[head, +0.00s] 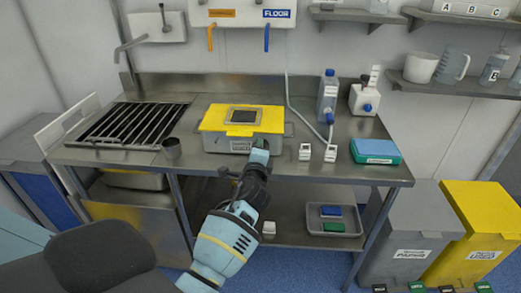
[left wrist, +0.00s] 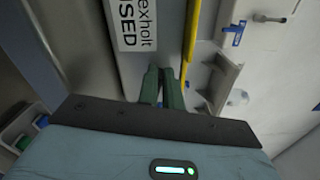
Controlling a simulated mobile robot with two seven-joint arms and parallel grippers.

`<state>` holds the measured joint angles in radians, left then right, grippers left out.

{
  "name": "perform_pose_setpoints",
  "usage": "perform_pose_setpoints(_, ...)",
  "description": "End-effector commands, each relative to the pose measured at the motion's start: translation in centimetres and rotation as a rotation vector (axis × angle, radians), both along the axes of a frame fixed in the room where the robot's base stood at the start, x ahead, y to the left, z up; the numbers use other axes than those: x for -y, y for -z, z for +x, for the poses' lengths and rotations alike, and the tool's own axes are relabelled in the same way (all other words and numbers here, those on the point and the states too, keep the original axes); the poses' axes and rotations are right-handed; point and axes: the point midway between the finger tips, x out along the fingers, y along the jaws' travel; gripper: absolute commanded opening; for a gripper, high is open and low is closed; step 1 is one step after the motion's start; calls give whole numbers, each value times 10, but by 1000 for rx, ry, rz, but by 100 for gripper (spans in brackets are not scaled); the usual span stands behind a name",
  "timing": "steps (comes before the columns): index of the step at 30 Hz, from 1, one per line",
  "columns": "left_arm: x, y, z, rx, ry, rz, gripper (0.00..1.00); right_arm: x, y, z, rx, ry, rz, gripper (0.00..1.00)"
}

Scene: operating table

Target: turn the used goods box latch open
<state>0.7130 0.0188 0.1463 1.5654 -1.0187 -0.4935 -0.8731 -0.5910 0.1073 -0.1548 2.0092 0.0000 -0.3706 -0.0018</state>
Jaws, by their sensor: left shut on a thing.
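The used goods box is a grey box (head: 228,143) with a yellow lid (head: 213,119) on the steel counter. A framed grey panel is set in the lid. In the left wrist view, the label (left wrist: 130,22) reading "USED" and the yellow lid edge (left wrist: 191,40) lie close to my fingers. My left gripper (head: 261,143) is at the box's front face, right of its label. Its green fingers, also in the left wrist view (left wrist: 166,72), are shut on what seems to be the latch just under the lid. The fingers hide the latch, so its angle cannot be told. My right gripper is not in view.
Small white blocks (head: 305,152), a blue-capped bottle (head: 328,95) and a teal box (head: 375,152) are right. The lower shelf holds a tray (head: 350,228).

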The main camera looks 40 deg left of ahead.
Motion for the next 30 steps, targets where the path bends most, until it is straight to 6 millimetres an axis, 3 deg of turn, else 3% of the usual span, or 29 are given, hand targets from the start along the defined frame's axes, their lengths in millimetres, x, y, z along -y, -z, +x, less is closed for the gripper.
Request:
perform_pose_setpoints(12, 0, 4, 0, 114, 0, -183, 0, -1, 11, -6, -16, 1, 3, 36)
perform_pose_setpoints(30, 0, 4, 0, 133, 1, -216, 0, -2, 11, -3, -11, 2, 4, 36)
